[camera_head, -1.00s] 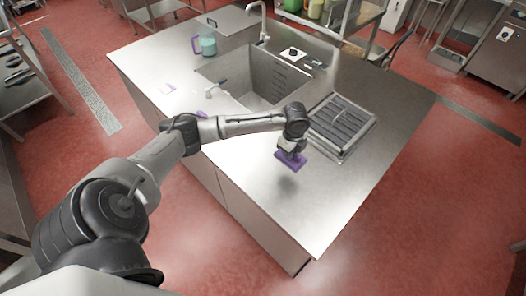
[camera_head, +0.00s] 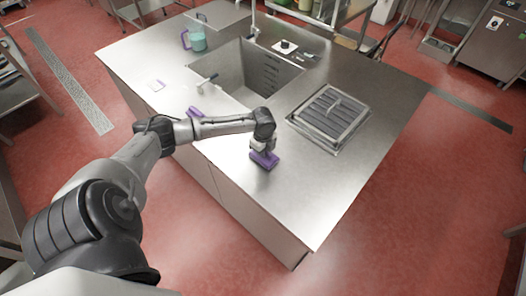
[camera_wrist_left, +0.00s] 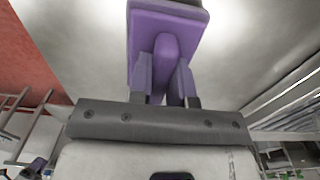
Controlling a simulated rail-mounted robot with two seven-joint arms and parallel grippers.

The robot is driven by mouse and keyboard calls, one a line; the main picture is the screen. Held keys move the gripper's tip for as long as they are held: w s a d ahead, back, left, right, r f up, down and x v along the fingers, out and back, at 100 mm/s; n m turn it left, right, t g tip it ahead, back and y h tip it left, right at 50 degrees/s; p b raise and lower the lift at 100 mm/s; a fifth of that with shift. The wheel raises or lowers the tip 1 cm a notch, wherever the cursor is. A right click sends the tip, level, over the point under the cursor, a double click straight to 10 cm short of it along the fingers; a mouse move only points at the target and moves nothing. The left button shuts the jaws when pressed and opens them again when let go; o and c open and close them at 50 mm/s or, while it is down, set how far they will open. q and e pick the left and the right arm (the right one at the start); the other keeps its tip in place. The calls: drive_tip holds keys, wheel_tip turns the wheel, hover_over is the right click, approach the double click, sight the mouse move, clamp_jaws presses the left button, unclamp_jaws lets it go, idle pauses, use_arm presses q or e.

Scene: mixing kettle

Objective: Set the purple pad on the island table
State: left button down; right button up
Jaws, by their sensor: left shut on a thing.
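The purple pad (camera_head: 264,160) hangs from my left gripper (camera_head: 262,148) over the island table (camera_head: 300,200), between the sink and the front edge. My left gripper is shut on the pad's raised purple grip, which shows between the two fingers in the left wrist view (camera_wrist_left: 166,62). The pad's flat body (camera_wrist_left: 190,22) is beyond the fingertips there. It is low over the steel top; I cannot tell whether it touches. My right gripper is in no view.
The sink (camera_head: 250,75) is behind the arm, with a grated panel (camera_head: 330,115) to the right. A second purple item (camera_head: 195,112) lies near the sink's left front. A teal jug (camera_head: 196,40) stands at the back left. The front right tabletop is clear.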

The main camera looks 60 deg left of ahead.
use_arm(q)
drive_tip(key=shift+f, duration=0.35)
drive_tip(key=c, duration=1.1)
unclamp_jaws()
drive_tip(key=shift+o, duration=0.2)
